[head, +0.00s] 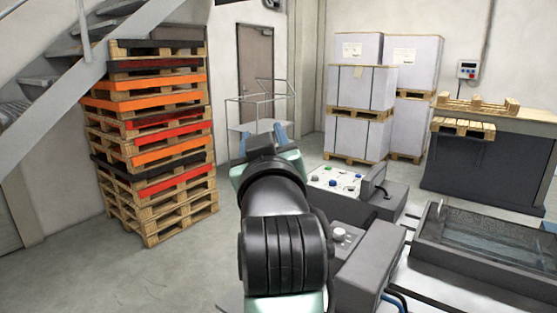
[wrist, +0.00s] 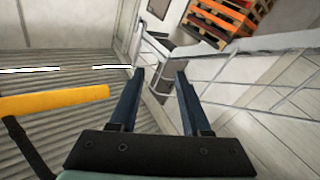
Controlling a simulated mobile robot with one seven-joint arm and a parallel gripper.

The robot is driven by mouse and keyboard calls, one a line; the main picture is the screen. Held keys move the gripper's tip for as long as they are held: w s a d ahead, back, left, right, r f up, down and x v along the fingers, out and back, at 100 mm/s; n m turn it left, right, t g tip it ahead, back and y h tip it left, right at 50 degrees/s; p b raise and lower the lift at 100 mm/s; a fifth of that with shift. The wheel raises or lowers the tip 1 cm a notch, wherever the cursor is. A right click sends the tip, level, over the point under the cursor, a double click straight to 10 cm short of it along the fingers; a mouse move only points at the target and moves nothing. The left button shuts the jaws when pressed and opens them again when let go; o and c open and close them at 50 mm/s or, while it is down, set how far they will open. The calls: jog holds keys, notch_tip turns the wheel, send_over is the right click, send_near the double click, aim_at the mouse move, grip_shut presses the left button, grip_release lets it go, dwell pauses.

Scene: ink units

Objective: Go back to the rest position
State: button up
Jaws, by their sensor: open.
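My gripper (head: 262,138) shows in the head view at the end of my raised arm, near the middle of the picture, pointing away toward the back of the room. In the wrist view my gripper (wrist: 160,75) has two blue fingers set apart with nothing between them. It is open and empty. A wire-frame rack stands behind it in the head view, and I cannot tell the distance between them.
A tall stack of pallets (head: 150,150) with orange, red and black layers stands to the left. The wire-frame rack (head: 258,100) is by the door (head: 255,65). A control panel (head: 335,180) and a tray unit (head: 490,240) are at right. Wrapped stacks (head: 360,88) stand behind. Left floor is clear.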

jog(key=s+d+r+m+t+h, duration=0.1)
jog(key=s+r+m+t, duration=0.1)
jog(key=s+r+t, duration=0.2)
jog(key=s+d+r+m+t+h, duration=0.1)
jog(key=s+r+t, duration=0.3)
jog(key=s+r, duration=0.6)
jog(key=s+m, duration=0.1)
jog(key=s, duration=0.6)
jog(key=shift+s+d+r, duration=0.15)
jog(key=shift+s+r, duration=0.1)
jog(key=shift+r, duration=0.1)
